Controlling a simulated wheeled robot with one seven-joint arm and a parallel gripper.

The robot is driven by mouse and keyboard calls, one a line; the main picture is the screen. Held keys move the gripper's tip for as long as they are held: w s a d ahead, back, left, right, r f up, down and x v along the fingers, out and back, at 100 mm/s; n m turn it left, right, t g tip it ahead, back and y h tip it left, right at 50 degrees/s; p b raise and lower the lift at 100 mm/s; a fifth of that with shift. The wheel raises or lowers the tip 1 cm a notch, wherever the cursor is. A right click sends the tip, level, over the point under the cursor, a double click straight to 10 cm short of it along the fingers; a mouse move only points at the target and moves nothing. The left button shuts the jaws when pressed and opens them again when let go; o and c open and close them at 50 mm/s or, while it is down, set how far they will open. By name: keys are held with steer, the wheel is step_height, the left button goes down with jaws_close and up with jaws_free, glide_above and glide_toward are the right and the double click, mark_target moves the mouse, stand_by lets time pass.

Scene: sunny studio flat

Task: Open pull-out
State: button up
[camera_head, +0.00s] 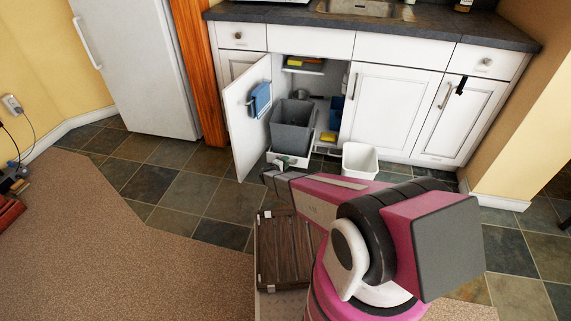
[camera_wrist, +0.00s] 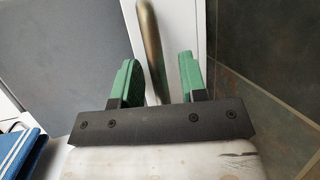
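The pull-out (camera_head: 300,162) is a low white unit in the sink cabinet, behind an open door. It carries a grey bin (camera_head: 292,136) and appears to stand partly out past the cabinet front. My gripper (camera_head: 281,163) is at its front, partly hidden by my arm in the head view. In the wrist view, my gripper's green fingers (camera_wrist: 159,75) are apart. A brass-coloured bar handle (camera_wrist: 152,45) on a white front (camera_wrist: 182,22) lies between them, with gaps showing on both sides. I cannot tell whether a finger touches it.
The open cabinet door (camera_head: 243,125), with a blue towel (camera_head: 261,99), stands left of the pull-out. A white bin (camera_head: 360,160) stands on the floor to the right. A slatted brown surface (camera_head: 290,248) is beside my arm. Tiled floor (camera_head: 195,185) to the left is clear.

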steer(key=v, duration=1.1)
steer(key=shift+w, duration=0.1)
steer(key=s+d+r+m+g, duration=0.3)
steer(key=s+d+r+g, duration=0.15)
steer(key=d+r, duration=0.35)
steer(key=s+d+r+m+g, duration=0.4)
steer(key=s+d+r, duration=0.25)
steer(key=r, duration=0.35)
steer(key=s+d+r+m+g+y, duration=0.1)
steer(key=s+r+m+g+y, duration=0.2)
steer(key=s+r+y, duration=0.7)
steer(key=s+r, duration=0.6)
steer(key=r, duration=0.2)
steer(key=shift+s+d+m, duration=0.15)
steer(key=shift+d+m, duration=0.15)
steer(key=shift+d, duration=0.1)
steer(key=shift+f+g, duration=0.1)
steer(key=shift+g, duration=0.15)
